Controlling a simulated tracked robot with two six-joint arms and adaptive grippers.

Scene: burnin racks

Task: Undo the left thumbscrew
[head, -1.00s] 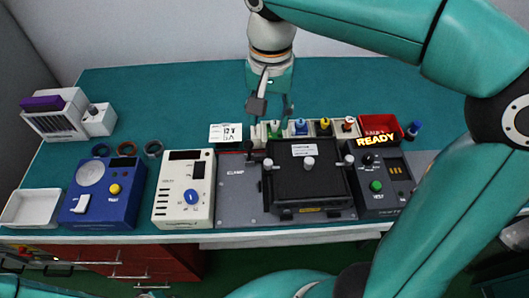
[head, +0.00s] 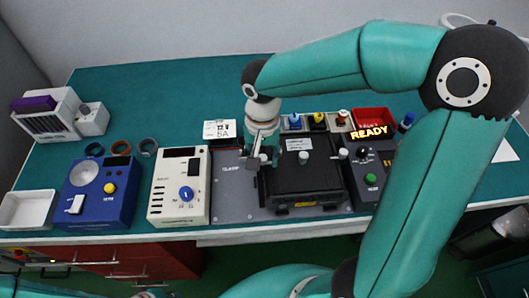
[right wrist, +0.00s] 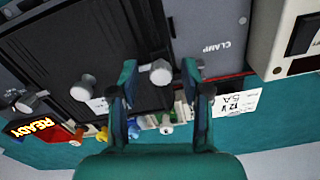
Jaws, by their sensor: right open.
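A black lidded fixture (head: 320,178) sits on a grey plate marked CLAMP (head: 228,190). A row of pale round-headed thumbscrews runs along its lid. The left thumbscrew (right wrist: 161,72) shows in the right wrist view between the open fingers of my right gripper (right wrist: 160,92), with visible space on both sides. In the head view my right gripper (head: 261,163) is over the fixture's left edge and partly hides that thumbscrew. The middle thumbscrew (head: 303,157) and right thumbscrew (head: 343,154) are clear of it. My left gripper is not in view.
A control box with a lit READY sign (head: 369,132) stands right of the fixture. A cream meter (head: 179,190) and a blue box (head: 100,194) stand left. Coloured connectors (head: 318,121) and a red bin (head: 374,118) are behind.

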